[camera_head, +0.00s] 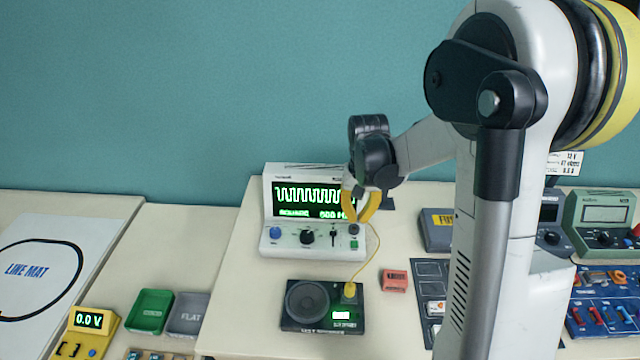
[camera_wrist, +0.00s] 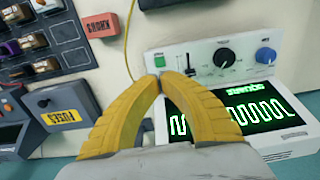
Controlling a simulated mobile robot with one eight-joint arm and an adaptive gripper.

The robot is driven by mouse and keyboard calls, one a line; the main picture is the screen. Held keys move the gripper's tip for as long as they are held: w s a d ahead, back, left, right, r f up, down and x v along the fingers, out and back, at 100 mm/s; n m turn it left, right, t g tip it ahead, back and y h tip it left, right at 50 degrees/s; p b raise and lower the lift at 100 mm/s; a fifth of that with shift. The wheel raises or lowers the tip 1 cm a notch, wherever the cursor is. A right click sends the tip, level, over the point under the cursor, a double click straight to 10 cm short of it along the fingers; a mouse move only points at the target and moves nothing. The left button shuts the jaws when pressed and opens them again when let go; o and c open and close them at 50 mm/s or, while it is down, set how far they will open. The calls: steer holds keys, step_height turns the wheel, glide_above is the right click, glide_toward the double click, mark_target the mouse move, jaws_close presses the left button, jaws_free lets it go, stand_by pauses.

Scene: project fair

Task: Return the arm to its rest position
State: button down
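My gripper (camera_head: 357,220) hangs in front of the right side of the white signal generator (camera_head: 284,240). Its yellow curved fingers come together at the tips. In the wrist view the tips (camera_wrist: 168,80) sit close together and I see nothing held between them. Behind them lie the generator's knobs and its screen (camera_wrist: 240,115), which shows a green square wave. My arm reaches out from the right, bent, over the table and away from my body.
A yellow cable (camera_head: 377,247) runs from near the generator down to a black speaker unit (camera_head: 308,304). A small red block (camera_head: 395,281) and a grey fuse box (camera_head: 437,231) stand to the right. Green (camera_head: 150,311) and grey (camera_head: 188,314) trays stand left. Air above the left tables is clear.

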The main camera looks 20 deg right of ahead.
steer(key=s+a+r+n+t+b, duration=0.2)
steer(key=s+a+t+b, duration=0.1)
steer(key=s, duration=0.5)
steer(key=s+a+r+n+t+b, duration=0.2)
steer(key=s+a+r+t+b, duration=0.1)
steer(key=s+a+b, duration=0.3)
steer(key=shift+s+a+r+n+t+b, duration=0.15)
steer(key=shift+s+a+n+t+b, duration=0.15)
steer(key=shift+s+a+t, duration=0.45)
steer(key=shift+s, duration=0.15)
